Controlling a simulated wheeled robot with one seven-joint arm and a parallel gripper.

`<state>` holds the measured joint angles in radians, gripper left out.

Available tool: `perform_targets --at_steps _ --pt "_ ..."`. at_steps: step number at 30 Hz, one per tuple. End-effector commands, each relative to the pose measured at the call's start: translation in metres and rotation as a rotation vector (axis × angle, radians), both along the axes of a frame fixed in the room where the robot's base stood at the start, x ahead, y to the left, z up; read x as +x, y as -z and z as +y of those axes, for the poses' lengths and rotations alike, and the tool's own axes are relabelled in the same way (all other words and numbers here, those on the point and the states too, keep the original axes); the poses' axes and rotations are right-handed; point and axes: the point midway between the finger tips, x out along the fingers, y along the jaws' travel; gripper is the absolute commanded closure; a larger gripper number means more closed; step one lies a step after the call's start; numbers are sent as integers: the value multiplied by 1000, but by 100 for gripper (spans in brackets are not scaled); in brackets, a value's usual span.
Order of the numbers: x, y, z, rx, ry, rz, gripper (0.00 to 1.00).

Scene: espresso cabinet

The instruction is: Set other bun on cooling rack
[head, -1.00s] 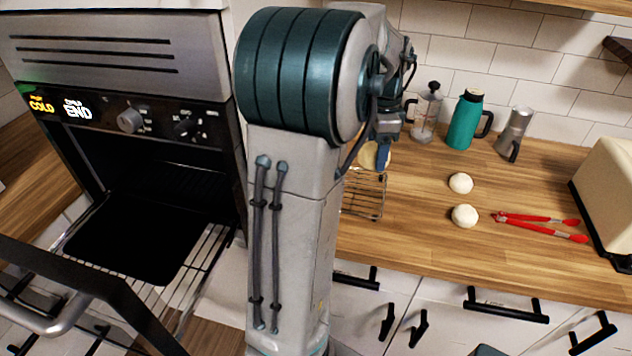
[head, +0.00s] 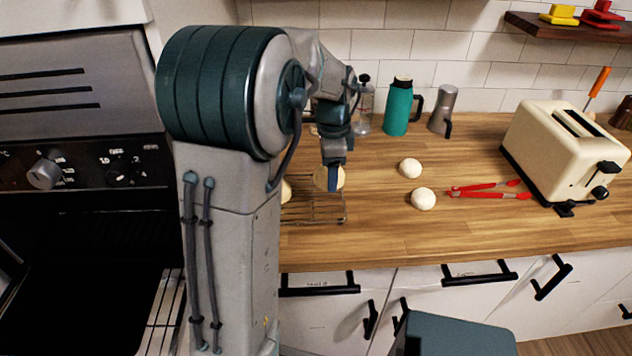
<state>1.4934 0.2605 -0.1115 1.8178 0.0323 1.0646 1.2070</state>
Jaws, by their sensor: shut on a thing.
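My gripper (head: 333,182) points down at the rack's right part and is shut on a golden-brown bun (head: 322,178). The finger in front covers part of this bun. The wire cooling rack (head: 318,212) lies on the wooden counter, its left part hidden behind my arm. The held bun is over or at the rack; I cannot tell whether it touches the wires. Another bun (head: 286,191) shows at the rack's left, mostly hidden by my arm.
Two pale dough balls (head: 410,168) (head: 423,199) and red tongs (head: 488,191) lie right of the rack. A French press (head: 363,112), teal flask (head: 397,108) and moka pot (head: 442,110) stand behind. A cream toaster (head: 562,155) is at right. The oven (head: 80,215) is at left.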

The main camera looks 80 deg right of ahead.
Motion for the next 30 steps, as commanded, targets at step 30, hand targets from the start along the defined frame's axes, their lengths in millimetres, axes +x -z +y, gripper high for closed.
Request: perform_targets --at_steps 30 --pt "30 64 -12 -1 3 0 33"
